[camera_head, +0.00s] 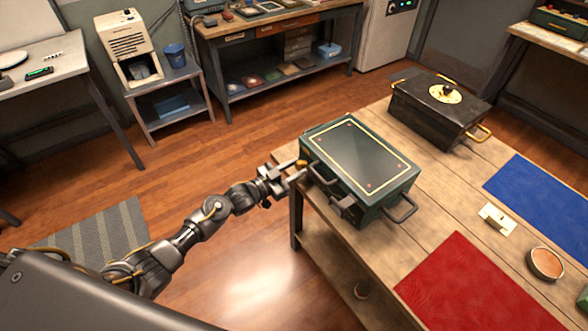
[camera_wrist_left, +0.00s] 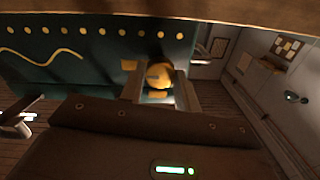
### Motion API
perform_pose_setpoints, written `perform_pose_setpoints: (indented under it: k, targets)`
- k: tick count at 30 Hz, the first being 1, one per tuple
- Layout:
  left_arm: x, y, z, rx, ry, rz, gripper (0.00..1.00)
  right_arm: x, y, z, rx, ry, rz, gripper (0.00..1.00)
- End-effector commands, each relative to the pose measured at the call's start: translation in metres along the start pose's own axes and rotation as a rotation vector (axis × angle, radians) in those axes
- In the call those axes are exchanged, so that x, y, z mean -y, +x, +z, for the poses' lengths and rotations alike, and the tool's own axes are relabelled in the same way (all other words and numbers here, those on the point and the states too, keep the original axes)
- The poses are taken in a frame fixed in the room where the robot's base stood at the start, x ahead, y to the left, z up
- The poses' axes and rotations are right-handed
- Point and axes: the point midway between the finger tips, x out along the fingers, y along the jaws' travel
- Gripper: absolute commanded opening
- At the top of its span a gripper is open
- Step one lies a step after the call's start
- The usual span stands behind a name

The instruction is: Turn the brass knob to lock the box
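The box (camera_head: 362,160) is dark green with a gold line on its lid. It stands shut on the wooden table, near its left edge. The brass knob (camera_head: 302,164) sits on the box's left side. In the left wrist view the knob (camera_wrist_left: 159,75) shows as a round gold shape between the fingers, beside the green wall (camera_wrist_left: 75,55) with its gold dots. My left gripper (camera_head: 289,175) is at the knob, its fingers on either side of it. I cannot tell whether they touch it. My right gripper is not in view.
A black box with gold handles (camera_head: 437,112) stands behind on the wooden table (camera_head: 405,250). A blue mat (camera_head: 545,195), a red mat (camera_head: 470,285), a small pale switch plate (camera_head: 496,218) and a round tin (camera_head: 545,263) lie to the right.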

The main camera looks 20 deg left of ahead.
Motion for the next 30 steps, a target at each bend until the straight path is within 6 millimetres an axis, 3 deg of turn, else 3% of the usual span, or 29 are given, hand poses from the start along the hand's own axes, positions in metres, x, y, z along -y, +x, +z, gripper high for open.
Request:
perform_pose_setpoints:
  k: [1, 4, 17, 30]
  targets:
    - [0.0, 0.0, 0.0, 0.0, 0.0, 0.0, 0.23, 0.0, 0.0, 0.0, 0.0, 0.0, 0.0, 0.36]
    - [0.0, 0.0, 0.0, 0.0, 0.0, 0.0, 0.1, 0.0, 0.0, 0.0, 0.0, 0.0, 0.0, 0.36]
    - [0.0, 0.0, -0.002, 0.003, -0.101, -0.001, 0.09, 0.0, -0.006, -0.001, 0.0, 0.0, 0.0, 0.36]
    - [0.001, 0.0, -0.003, 0.015, -0.485, 0.001, 0.09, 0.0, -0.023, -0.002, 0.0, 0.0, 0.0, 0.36]
